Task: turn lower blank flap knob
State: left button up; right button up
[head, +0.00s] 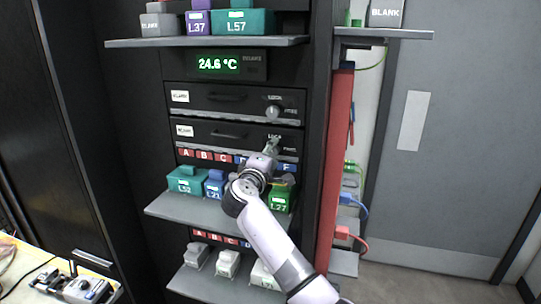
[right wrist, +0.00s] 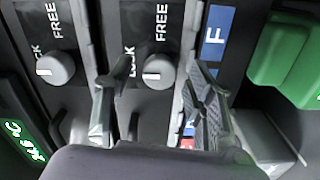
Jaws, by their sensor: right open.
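The lower blank flap (head: 222,134) is a dark panel with a BLANK label, a handle and LOCK and FREE markings. Its round grey knob (right wrist: 158,71) shows in the right wrist view, between the two spread fingers and beyond their tips. The right gripper also shows in the right wrist view (right wrist: 155,105), open and empty, with no visible finger contact on the knob. My left gripper is not in view.
The upper flap has a similar knob (head: 273,111). Below the lower flap are lettered labels and a shelf (head: 190,209) with coloured blocks, including green L27 (head: 279,203). A second shelf (head: 205,287) is lower. A red vertical panel (head: 336,160) stands to the right.

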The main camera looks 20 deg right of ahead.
jog(key=shift+s+a+f, duration=0.1)
jog(key=shift+s, duration=0.05)
jog(key=v, duration=1.1)
jog(key=shift+s+a, duration=0.2)
jog(key=shift+s, duration=0.05)
